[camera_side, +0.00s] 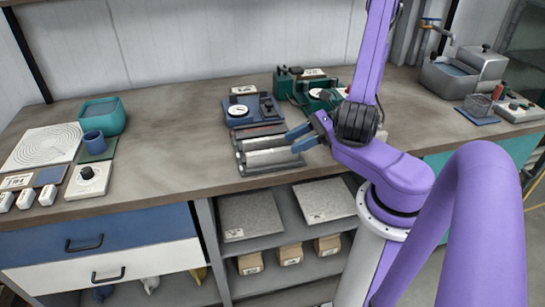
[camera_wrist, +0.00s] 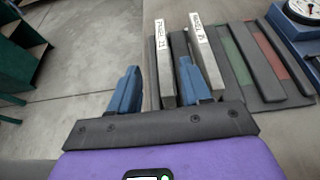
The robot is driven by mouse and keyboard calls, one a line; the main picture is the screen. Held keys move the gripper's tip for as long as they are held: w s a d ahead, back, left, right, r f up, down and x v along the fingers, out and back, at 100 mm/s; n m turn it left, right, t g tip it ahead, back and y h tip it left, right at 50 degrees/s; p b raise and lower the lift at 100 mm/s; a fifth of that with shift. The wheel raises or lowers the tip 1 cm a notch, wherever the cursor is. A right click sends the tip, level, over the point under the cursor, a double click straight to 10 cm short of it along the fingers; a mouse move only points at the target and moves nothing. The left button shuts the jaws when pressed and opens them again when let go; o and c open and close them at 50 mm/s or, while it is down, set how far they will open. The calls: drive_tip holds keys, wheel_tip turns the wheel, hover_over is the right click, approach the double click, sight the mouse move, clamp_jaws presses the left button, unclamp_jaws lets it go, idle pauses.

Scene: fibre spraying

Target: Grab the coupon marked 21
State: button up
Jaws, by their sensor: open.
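Two light grey bar-like coupons stand side by side in a dark slotted rack (camera_wrist: 243,75). The left coupon (camera_wrist: 166,70) in the wrist view has a white end label that seems to end in 21. The right coupon (camera_wrist: 206,62) has a label too small to read surely. My gripper (camera_wrist: 158,66) is open and empty. Its blue fingers straddle the left coupon in that view, with the right finger between the two coupons. I cannot tell how deep the fingers reach. In the side view my gripper (camera_side: 298,140) is at the right end of the coupons, over the rack (camera_side: 241,160).
A blue dial device (camera_side: 253,108) stands just behind the rack. Green devices (camera_side: 300,85) stand further back, close to my arm. The bench front edge (camera_side: 150,203) is near the rack. Bench left of the rack is clear up to the green mat (camera_side: 97,153).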

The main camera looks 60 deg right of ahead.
sight(274, 150)
drive_tip(key=shift+x, duration=2.7)
drive_tip(key=shift+w+d, duration=0.15)
drive_tip(key=shift+r, duration=0.1)
clamp_jaws()
